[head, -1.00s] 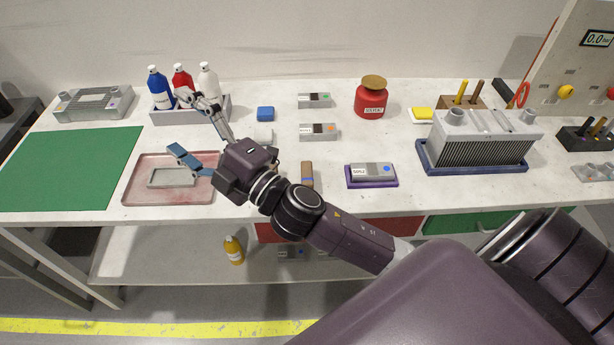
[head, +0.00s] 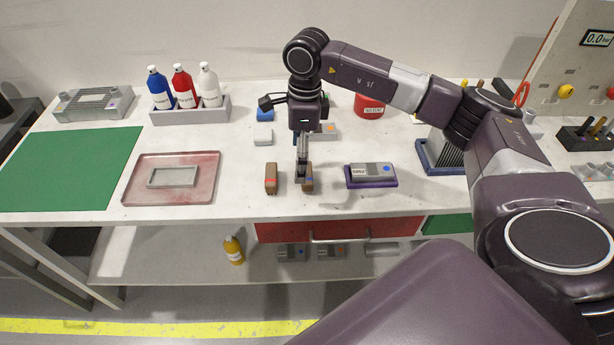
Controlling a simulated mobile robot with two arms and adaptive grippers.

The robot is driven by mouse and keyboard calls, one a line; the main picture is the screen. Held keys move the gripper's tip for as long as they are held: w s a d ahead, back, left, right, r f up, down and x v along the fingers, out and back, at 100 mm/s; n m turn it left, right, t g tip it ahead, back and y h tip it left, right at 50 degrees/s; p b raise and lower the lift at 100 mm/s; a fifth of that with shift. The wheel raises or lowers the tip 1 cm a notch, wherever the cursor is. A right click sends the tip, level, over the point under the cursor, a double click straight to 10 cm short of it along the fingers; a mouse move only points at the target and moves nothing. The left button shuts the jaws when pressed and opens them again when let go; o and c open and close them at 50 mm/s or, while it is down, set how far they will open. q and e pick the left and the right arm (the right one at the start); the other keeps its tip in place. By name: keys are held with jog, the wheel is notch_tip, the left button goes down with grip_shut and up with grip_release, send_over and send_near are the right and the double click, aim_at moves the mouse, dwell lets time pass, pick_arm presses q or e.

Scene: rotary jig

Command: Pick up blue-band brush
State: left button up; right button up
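The blue-band brush (head: 309,182) is a brown block with a blue band, lying on the white bench near its front edge. My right gripper (head: 301,174) points straight down at it, with the fingertips at its left side and partly covering it. The fingers overlap in this view, so I cannot tell whether they are open or closed on the brush. A similar brown brush with a red band (head: 271,180) lies a little to the left, apart from the gripper. My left gripper is not in view.
A purple tray (head: 371,183) with a grey block stands close on the right. A pinkish tray (head: 132,187) and a green mat (head: 70,170) lie on the left. A bottle rack (head: 190,116) and a red can (head: 368,105) stand behind. Bench between the pinkish tray and red-band brush is clear.

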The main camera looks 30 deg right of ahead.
jog(key=shift+s+d+r+h, duration=0.1)
jog(key=shift+d+h, duration=0.05)
jog(key=shift+d, duration=0.45)
jog(key=shift+d+r+h, duration=0.1)
jog(key=shift+d+h, duration=0.05)
jog(key=shift+d, duration=0.4)
jog(key=shift+s+d+f, duration=0.1)
jog(key=shift+d+f, duration=0.1)
jog(key=shift+d, duration=0.05)
jog(key=f+p, duration=0.1)
jog(key=f, duration=0.1)
jog(key=f+p, duration=0.1)
jog(key=f, duration=0.1)
jog(key=f+p, duration=0.1)
jog(key=f, duration=0.1)
jog(key=shift+a+f, duration=0.2)
jog(key=shift+a, duration=0.2)
jog(key=shift+f, duration=0.4)
jog(key=shift+c, duration=0.3)
jog(key=c, duration=1.2)
jog(key=shift+r, duration=0.1)
notch_tip(320, 180, up, 20)
jog(key=b, duration=0.4)
